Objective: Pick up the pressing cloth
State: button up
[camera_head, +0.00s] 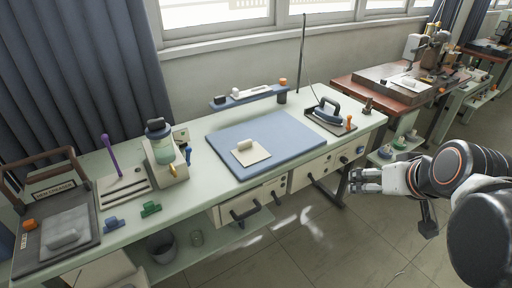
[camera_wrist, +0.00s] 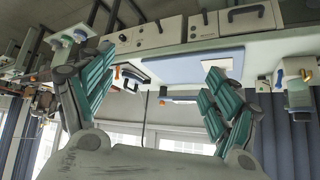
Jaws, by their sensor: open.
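The pressing cloth (camera_head: 262,155) looks like a flat cream square with a small pale roll-shaped piece on top. It lies on the blue pressing mat (camera_head: 290,135) in the middle of the pale green table. In the wrist view, which looks upside down, the pale cloth (camera_wrist: 228,60) shows on the blue mat, partly hidden behind one finger. My gripper (camera_head: 365,181) is right of the table's front edge, well apart from the cloth. In the wrist view my gripper (camera_wrist: 158,80) has its fingers spread wide with nothing between them.
An iron (camera_head: 328,112) sits on a stand right of the mat. A small machine (camera_head: 163,155) and a tray (camera_head: 30,262) with a grey pad stand on the left. A narrow raised shelf (camera_head: 245,96) is behind the mat. Floor between my arm and the table is clear.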

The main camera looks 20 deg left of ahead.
jog(key=w+a+f+n+y+p, duration=0.3)
jog(key=w+a+n+y+p, duration=0.1)
jog(key=w+a, duration=1.45)
jog(key=w+a+f+n+y+p, duration=0.1)
jog(key=w+a+f, duration=0.1)
jog(key=a+f, duration=0.2)
jog(key=w+a+f+n+y, duration=0.1)
jog(key=w+a+f, duration=0.2)
jog(key=a+f, duration=0.2)
jog(key=w+a+f+n+t+y+p, duration=0.1)
jog(key=w+a+f, duration=0.2)
jog(key=a+f, duration=0.1)
jog(key=shift+w+a+f+y+p, duration=0.2)
jog(key=shift+f+y+p, duration=0.2)
jog(key=shift+f, duration=0.2)
jog(key=shift+a+f, duration=0.25)
jog(key=b, duration=0.2)
send_near(246, 143)
jog(key=x, duration=0.4)
jog(key=shift+w+f, duration=0.1)
jog(key=shift+w, duration=0.25)
jog(key=b+x, duration=0.2)
jog(key=x, duration=0.3)
jog(key=shift+s+a+f, duration=0.15)
jog(key=c, duration=1.1)
